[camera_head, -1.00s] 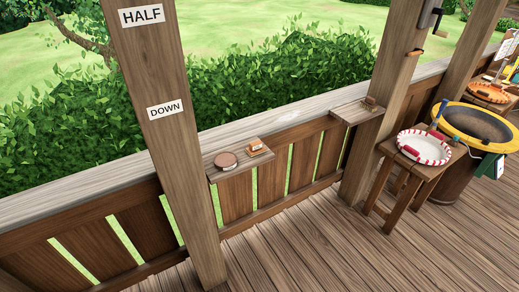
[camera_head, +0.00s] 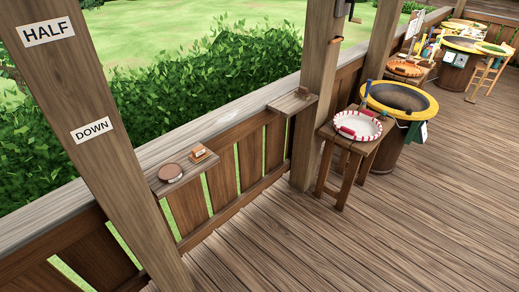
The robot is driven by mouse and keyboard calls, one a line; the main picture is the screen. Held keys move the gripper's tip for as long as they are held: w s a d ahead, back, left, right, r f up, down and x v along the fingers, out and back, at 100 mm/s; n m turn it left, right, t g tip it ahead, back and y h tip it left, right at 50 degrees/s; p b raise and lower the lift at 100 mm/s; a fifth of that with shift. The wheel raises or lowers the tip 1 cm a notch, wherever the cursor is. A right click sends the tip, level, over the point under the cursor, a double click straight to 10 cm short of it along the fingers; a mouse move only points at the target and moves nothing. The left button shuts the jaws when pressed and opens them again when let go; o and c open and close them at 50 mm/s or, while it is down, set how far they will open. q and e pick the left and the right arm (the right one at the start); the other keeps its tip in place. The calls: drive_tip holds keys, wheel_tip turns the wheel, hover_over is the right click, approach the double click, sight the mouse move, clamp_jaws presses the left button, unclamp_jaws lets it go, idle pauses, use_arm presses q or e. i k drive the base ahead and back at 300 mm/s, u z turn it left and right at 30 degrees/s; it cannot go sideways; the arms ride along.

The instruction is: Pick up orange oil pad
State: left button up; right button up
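A small orange block-like item with a pale top (camera_head: 199,153), which looks like the orange oil pad, sits on a small wooden shelf (camera_head: 188,180) fixed to the railing. A round brown disc (camera_head: 170,172) lies on the same shelf, just left of it and apart from it. Neither of my grippers shows in the view.
A thick wooden post (camera_head: 95,140) with HALF and DOWN signs stands at the left. A second small shelf (camera_head: 290,103) is farther along the railing. A red-and-white tray (camera_head: 358,136) sits on a stool, beside a yellow-rimmed barrel (camera_head: 425,108). The plank floor (camera_head: 370,230) is clear.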

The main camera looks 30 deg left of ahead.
sight(199, 154)
drive_tip(key=z, duration=0.3)
drive_tip(key=i, duration=1.4)
drive_tip(key=u, duration=0.45)
